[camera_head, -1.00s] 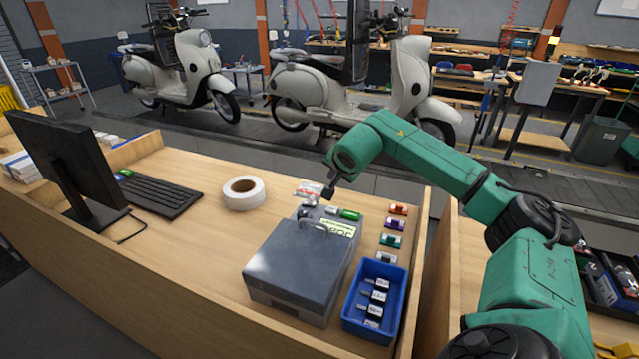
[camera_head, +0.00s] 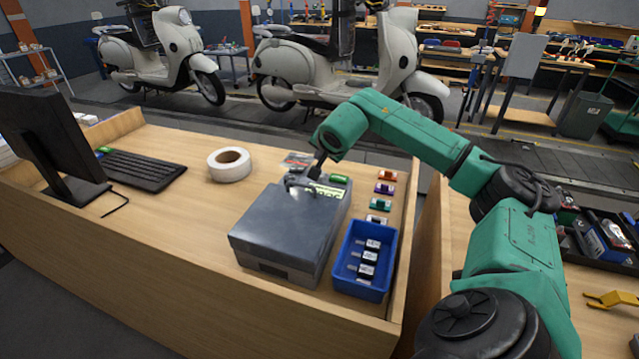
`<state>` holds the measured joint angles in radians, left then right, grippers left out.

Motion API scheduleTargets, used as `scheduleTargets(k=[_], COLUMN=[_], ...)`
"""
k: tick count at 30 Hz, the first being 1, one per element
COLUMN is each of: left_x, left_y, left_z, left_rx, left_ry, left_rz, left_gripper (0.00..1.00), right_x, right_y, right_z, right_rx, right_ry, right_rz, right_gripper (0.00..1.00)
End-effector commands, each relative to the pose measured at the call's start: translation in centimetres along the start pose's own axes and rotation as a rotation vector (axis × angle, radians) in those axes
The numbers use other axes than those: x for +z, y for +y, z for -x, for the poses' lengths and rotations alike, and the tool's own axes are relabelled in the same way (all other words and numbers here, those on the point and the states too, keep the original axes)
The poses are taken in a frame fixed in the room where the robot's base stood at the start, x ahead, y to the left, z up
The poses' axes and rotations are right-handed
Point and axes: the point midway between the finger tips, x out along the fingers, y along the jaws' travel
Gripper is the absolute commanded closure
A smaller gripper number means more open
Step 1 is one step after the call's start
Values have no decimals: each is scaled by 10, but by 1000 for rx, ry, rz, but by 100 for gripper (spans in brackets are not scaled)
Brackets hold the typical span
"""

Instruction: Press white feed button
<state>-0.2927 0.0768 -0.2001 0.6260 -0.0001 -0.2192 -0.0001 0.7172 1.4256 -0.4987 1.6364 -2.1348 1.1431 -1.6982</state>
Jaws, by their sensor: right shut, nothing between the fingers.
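A grey box-shaped device (camera_head: 285,232) stands on the wooden desk, with a pale green label or display (camera_head: 327,191) near its back edge. A green part (camera_head: 340,179) sits at its back right. My right gripper (camera_head: 314,173) is small and dark, shut and empty, and points down at the back of the device, just left of the green part. I cannot tell whether its tip touches. No white button shows clearly; the gripper covers part of that area. My left gripper is not in view.
A blue bin (camera_head: 364,262) with several small items stands right of the device, with several small coloured parts behind it. A white tape roll (camera_head: 229,164), a keyboard (camera_head: 143,170) and a monitor (camera_head: 45,140) are to the left. Bare desk lies between.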

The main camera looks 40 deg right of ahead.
Motion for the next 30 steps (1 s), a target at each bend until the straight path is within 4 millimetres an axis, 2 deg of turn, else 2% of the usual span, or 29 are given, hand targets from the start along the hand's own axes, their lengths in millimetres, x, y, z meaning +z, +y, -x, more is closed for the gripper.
scheduleTargets(k=[1,6,30], left_x=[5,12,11], left_y=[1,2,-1], left_z=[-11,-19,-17], left_rx=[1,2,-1], left_ry=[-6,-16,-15], left_rz=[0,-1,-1], left_gripper=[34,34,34], right_x=[7,12,12], right_y=[7,12,12], right_z=[-9,-17,-16], right_rx=[1,-1,0], right_ry=[0,0,0], right_rz=[0,0,0], right_gripper=[100,100,100])
